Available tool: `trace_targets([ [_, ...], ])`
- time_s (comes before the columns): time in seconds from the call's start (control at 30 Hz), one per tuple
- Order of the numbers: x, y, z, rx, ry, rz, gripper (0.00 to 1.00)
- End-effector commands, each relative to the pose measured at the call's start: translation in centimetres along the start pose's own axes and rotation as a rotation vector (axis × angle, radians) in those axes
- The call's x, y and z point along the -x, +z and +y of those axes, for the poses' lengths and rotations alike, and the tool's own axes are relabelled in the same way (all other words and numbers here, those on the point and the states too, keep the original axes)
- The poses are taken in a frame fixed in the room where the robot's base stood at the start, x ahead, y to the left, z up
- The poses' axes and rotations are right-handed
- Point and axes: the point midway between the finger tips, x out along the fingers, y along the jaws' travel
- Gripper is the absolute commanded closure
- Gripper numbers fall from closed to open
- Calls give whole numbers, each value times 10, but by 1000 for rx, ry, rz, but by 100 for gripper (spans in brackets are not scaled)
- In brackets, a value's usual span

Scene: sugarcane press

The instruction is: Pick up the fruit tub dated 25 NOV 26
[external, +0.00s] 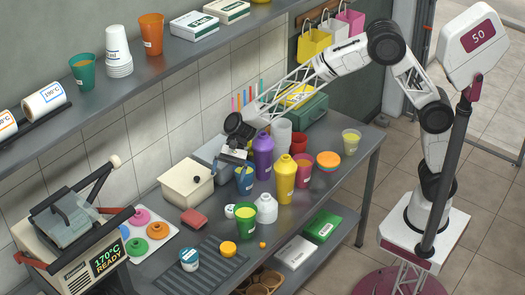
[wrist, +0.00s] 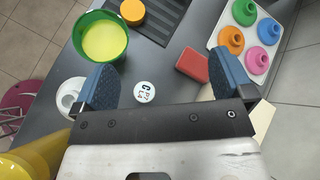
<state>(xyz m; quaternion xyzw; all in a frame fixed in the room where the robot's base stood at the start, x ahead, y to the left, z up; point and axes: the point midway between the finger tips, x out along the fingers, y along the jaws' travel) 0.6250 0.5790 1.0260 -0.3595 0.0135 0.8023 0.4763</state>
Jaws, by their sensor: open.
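I cannot read 25 NOV 26 on either. My gripper (external: 232,160) is open and empty above the table; both blue-padded fingers show in the wrist view (wrist: 166,85).
A green cup of yellow juice (wrist: 105,42), a white bottle (wrist: 70,95) and a yellow bottle (external: 285,180) stand close by. A red block (wrist: 193,66) and a tray of coloured rings (external: 160,236) lie left in the external view. A purple bottle (external: 263,156) is near my gripper.

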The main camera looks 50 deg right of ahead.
Motion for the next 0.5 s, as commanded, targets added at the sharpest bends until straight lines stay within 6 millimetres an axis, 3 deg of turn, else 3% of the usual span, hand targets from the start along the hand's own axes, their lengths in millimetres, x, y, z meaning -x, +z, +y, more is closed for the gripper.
trace_targets([
  [0.03, -20, -2, -6, -24, 2, -19, 1],
  [0.5, -184, -7, -47, -272, -11, -178, 1],
])
